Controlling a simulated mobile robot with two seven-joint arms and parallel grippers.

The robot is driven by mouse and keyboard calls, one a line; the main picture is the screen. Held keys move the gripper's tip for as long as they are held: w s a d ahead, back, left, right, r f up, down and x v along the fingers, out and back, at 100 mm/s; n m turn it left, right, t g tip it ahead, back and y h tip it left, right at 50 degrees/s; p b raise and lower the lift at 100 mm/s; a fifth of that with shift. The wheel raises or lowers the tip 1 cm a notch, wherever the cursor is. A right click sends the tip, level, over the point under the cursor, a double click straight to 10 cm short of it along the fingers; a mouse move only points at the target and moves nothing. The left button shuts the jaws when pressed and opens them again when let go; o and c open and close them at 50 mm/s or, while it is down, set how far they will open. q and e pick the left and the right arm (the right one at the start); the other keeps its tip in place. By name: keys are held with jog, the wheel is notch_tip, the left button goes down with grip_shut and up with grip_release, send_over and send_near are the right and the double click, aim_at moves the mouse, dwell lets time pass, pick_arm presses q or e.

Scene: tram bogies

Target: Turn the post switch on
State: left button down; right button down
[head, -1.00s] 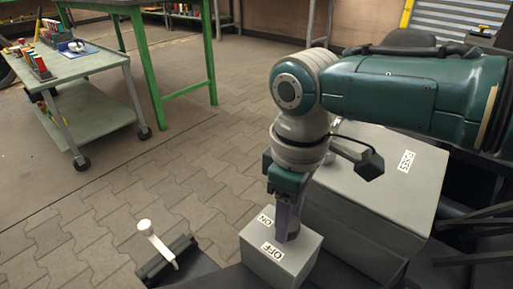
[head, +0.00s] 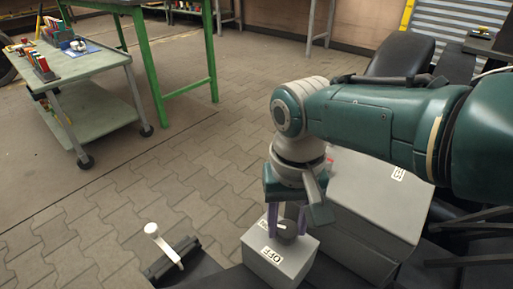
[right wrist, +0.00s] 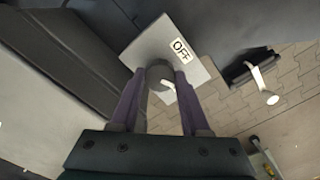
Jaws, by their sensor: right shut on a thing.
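The post switch is a pale grey box (head: 285,268) low in the middle of the head view. Its top has an OFF label (head: 270,253) on the near side. The ON label is mostly hidden behind a finger. My right gripper (head: 287,231) points down over the box, its purple fingers shut on the round dark grey knob (right wrist: 157,75). In the right wrist view one finger is on each side of the knob, and a small white mark (right wrist: 167,85) on it points away from the OFF label. My left gripper is not in view.
A larger grey box (head: 375,205) stands right behind the switch, close to my right arm. A black block with a white lever (head: 163,243) is to the left. A green trolley (head: 90,68) with tools stands far left. The paved floor between is clear.

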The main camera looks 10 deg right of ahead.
aim_at(287, 228)
jog(key=m, duration=0.4)
jog(key=shift+m, duration=0.4)
dwell(0.4)
jog(key=shift+c, duration=1.9)
grip_release()
notch_tip(287, 228, up, 10)
jog(key=p, duration=0.9)
